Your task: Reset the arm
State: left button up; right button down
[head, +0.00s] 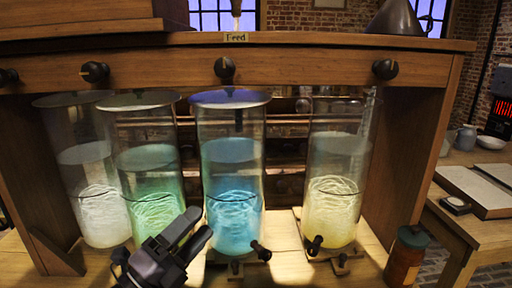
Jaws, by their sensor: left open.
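My left gripper (190,236) is low in the picture, in front of the glass jars. Its two dark fingers are apart with nothing seen between them. It overlaps the bottom of the green jar (150,160) and sits to the left of the blue jar's base. Whether it touches a jar, I cannot tell. My right gripper is not in view.
The blue jar (232,170), yellow jar (336,180) and pale jar (88,170) stand under a wooden beam (300,66) with black knobs. Small taps stick out at the blue and yellow jars' bases. A brown canister (404,262) stands front right.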

pick_arm(q)
jog(key=s+a+f+n+g+y+p, duration=0.1)
jog(key=s+a+f+n+y, duration=0.15)
jog(key=f+n, duration=0.25)
jog(key=s+a+f+n+y+p, duration=0.1)
jog(key=f+n+y, duration=0.2)
jog(key=f+n, duration=0.3)
jog(key=s+a+f+n+g+y+p, duration=0.1)
jog(key=s+a+f+n+y, duration=0.15)
jog(key=f+n, duration=0.25)
jog(key=s+a+f+n+g+y+p, duration=0.1)
jog(key=s+f+n+g+y+p, duration=0.1)
jog(key=s+f+n+g, duration=0.3)
jog(key=s+f+n+y, duration=0.1)
jog(key=s+f+n, duration=0.3)
jog(key=s+f, duration=0.3)
jog(key=shift+s, duration=0.4)
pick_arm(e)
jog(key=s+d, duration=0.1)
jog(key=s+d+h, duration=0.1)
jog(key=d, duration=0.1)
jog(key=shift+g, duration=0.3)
pick_arm(q)
jog(key=shift+a, duration=0.1)
